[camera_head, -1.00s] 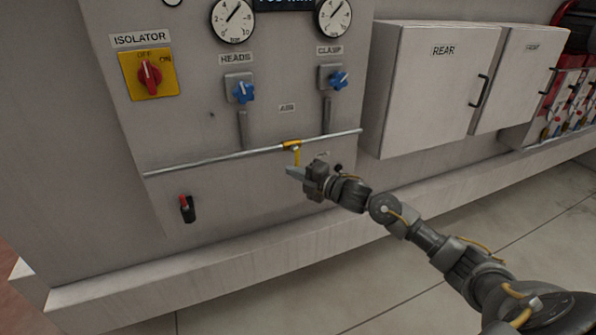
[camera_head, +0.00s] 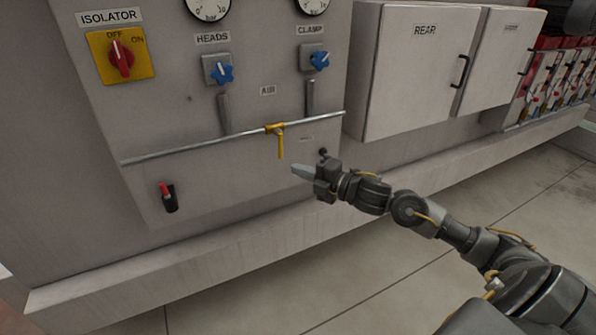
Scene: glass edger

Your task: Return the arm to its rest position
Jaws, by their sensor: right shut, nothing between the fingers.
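My right arm comes in from the lower right. Its gripper (camera_head: 301,171) is shut and empty, just right of and below the yellow valve handle (camera_head: 280,143) on the air pipe (camera_head: 200,148). The handle hangs down, across the line of the pipe. A visible gap lies between fingertips and handle in the picture. My left gripper is not in view.
The grey panel bears a red rotary isolator (camera_head: 121,59), a blue HEADS knob (camera_head: 222,72), a blue CLAMP knob (camera_head: 319,60) and a red-tipped lever (camera_head: 168,196). A REAR cabinet (camera_head: 415,75) stands to the right. A ledge (camera_head: 200,255) runs below; open floor lies in front.

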